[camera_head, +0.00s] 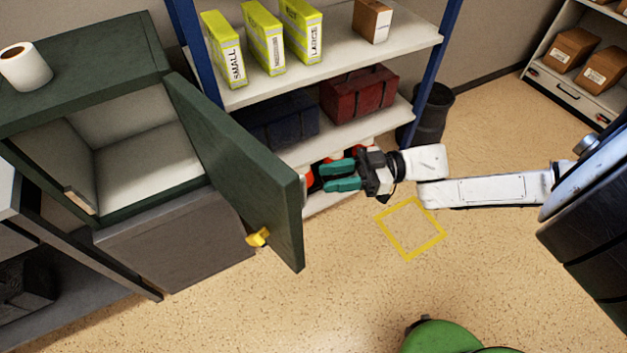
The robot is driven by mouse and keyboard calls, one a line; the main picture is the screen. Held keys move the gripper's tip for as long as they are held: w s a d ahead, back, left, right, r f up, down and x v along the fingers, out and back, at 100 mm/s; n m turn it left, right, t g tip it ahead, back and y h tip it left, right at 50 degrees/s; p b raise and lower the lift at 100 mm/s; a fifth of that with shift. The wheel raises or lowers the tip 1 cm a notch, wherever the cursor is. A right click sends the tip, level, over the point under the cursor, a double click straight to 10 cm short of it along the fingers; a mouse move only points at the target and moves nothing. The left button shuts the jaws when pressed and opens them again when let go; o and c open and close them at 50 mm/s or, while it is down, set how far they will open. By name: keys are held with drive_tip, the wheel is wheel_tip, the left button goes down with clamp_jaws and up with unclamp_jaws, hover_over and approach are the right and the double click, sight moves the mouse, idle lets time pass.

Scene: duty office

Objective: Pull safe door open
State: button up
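The dark green safe (85,75) stands at the left on a grey base. Its door (235,160) is swung wide open toward me and to the right, and the pale, empty inside shows. A yellow handle (258,237) sits low near the door's free edge. My gripper (322,176), with teal fingers, is to the right of the door and points left toward its back. The fingers appear apart, with nothing seen between them. Whether a fingertip touches the door is not clear.
A blue-framed shelf (427,40) with yellow boxes and a red case (359,93) stands behind my gripper. A paper roll (24,66) sits on the safe. A green round seat (440,337) is at the bottom. Floor around the yellow square (410,258) is clear.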

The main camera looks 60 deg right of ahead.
drive_tip(key=shift+v, duration=2.35)
drive_tip(key=w+a+f+m+g+h, duration=0.1)
drive_tip(key=a+f+m+g+h, duration=0.2)
drive_tip(key=f+h, duration=0.4)
drive_tip(key=w+a+f+m+g+h, duration=0.1)
drive_tip(key=a+f+m+h, duration=0.1)
drive_tip(key=f+m+h, duration=0.5)
drive_tip(key=s+a+n+g+y, duration=0.1)
drive_tip(key=s+a+g+y, duration=0.1)
drive_tip(key=s+a+g, duration=0.3)
drive_tip(key=shift+a+r+n+g, duration=0.4)
drive_tip(key=shift+a+g, duration=1.6)
drive_tip(key=shift+a, duration=0.3)
drive_tip(key=shift+s+d, duration=0.1)
